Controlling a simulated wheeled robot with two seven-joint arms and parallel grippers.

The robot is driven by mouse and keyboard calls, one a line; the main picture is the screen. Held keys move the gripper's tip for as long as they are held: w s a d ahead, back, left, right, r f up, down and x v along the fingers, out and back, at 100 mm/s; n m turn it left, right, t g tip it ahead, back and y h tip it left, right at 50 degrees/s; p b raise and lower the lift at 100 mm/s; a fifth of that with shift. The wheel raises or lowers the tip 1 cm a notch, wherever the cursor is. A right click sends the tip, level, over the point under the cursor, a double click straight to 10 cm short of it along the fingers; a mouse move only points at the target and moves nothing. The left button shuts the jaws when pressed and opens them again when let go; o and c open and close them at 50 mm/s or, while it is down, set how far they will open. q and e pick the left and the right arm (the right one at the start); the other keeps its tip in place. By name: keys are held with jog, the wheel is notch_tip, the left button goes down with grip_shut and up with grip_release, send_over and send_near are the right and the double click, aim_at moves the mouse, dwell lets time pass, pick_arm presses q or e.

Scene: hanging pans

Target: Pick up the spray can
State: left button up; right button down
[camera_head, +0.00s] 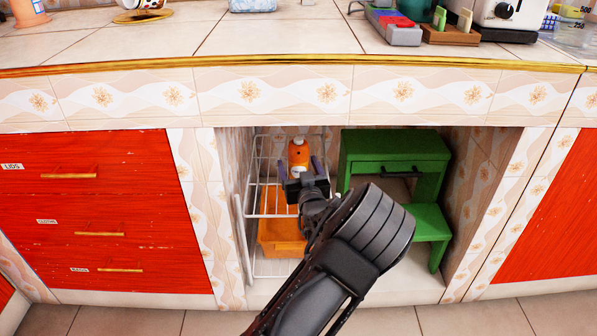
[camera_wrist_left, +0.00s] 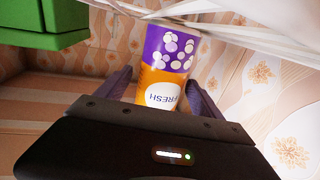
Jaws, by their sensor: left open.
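The spray can (camera_head: 299,153) is orange in the head view and stands on the white wire rack (camera_head: 266,205) inside the open niche under the counter. In the left wrist view the can (camera_wrist_left: 167,67) shows a purple band with white dots and an orange band marked FRESH. My left gripper (camera_head: 301,175) reaches into the niche in front of the can. Its two purple-grey fingers are open, one on each side of the can's near part in the left wrist view (camera_wrist_left: 160,90). I cannot tell whether they touch it. The can's lower part is hidden behind the gripper. My right gripper is not in view.
An orange bin (camera_head: 282,236) sits low in the rack. A green step stool (camera_head: 395,150) stands close on the right of the rack. Red drawers (camera_head: 95,215) flank the niche on the left. The counter edge (camera_head: 300,68) overhangs above.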

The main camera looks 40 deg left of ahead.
aim_at(299, 138)
pick_arm(q)
jog(key=shift+w, duration=0.1)
jog(key=shift+c, duration=0.5)
jog(key=shift+r, duration=0.1)
grip_shut()
dwell(0.6)
jog(key=shift+r, duration=0.1)
notch_tip(299, 138, up, 10)
jog(key=p, duration=0.5)
dwell(0.7)
